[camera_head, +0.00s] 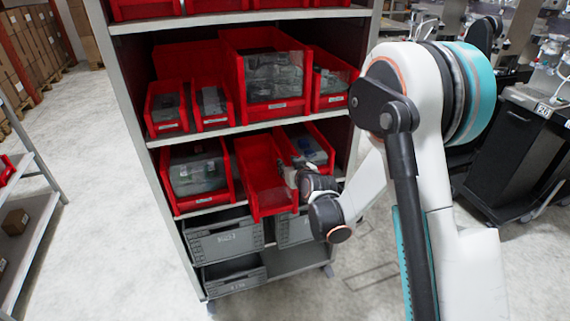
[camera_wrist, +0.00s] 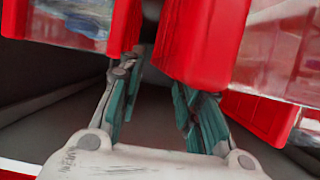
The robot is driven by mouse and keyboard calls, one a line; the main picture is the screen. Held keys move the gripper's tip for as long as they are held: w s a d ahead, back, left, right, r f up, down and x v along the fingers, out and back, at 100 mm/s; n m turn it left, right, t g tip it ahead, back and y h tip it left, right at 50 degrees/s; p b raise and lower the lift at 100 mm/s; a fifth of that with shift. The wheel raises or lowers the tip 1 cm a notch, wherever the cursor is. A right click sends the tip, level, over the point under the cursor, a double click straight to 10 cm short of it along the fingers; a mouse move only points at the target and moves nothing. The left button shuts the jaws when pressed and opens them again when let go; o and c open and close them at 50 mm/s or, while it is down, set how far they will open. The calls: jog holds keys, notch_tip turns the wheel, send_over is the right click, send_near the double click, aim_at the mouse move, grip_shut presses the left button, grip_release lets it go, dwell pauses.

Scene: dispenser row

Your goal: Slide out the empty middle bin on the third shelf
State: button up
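The empty red middle bin (camera_head: 262,180) is on the third shelf, between a red bin with grey packs (camera_head: 196,172) and a red bin with mixed items (camera_head: 308,145). Its front reaches a little lower in the picture than the left bin's. My gripper (camera_head: 292,178) is at its front right side; my wrist hides part of the right bin. In the wrist view, my gripper (camera_wrist: 155,75) has its two teal fingers apart, with a gap between. A plain red bin face, seemingly the middle bin (camera_wrist: 203,40), is just beyond the fingertips. Contact is unclear.
The shelf above holds several red bins with packs (camera_head: 272,75). Grey crates (camera_head: 224,238) stand on the lower levels. A black cabinet (camera_head: 515,145) is at the right. Open floor (camera_head: 120,160) lies left of the rack, with another rack (camera_head: 30,235) at the far left.

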jog(key=v, duration=0.7)
jog(key=shift+s, duration=0.15)
jog(key=s+d+r+m+g+h, duration=0.1)
jog(key=s+d+r+g, duration=0.3)
jog(key=s+r, duration=0.8)
jog(key=s+d+m+g+h, duration=0.1)
jog(key=s+d, duration=0.2)
jog(key=s, duration=0.8)
jog(key=s+d+m+g+h, duration=0.1)
jog(key=s+d, duration=0.3)
jog(key=s, duration=0.7)
jog(key=shift+d, duration=0.35)
